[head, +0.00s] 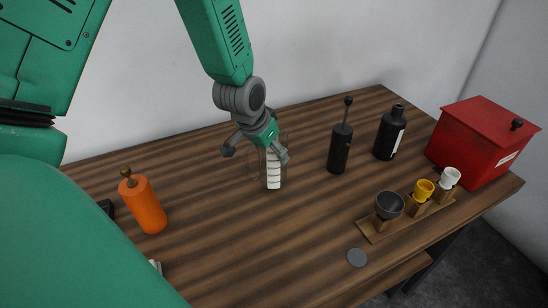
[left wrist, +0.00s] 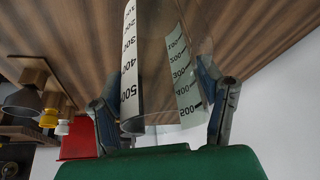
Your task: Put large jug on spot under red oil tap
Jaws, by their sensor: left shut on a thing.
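A clear jug (head: 273,172) with a white measuring scale is upright near the middle of the wooden table. My left gripper (head: 256,154) comes down from above and is shut on the jug, its fingers on either side near the top. The jug (left wrist: 155,65) fills the middle of the left wrist view, with its printed numbers readable. Whether its base touches the table is hard to tell. A red box (head: 483,140) with a black knob stands at the right end of the table. I cannot make out a tap on it. My right gripper is not in view.
A flat grey disc (head: 356,257) lies near the front edge. A wooden rack (head: 378,233) holds grey, yellow and white cups. Two black bottles (head: 340,148) (head: 389,132) stand behind. An orange cylinder (head: 142,205) stands left. The table between jug and disc is clear.

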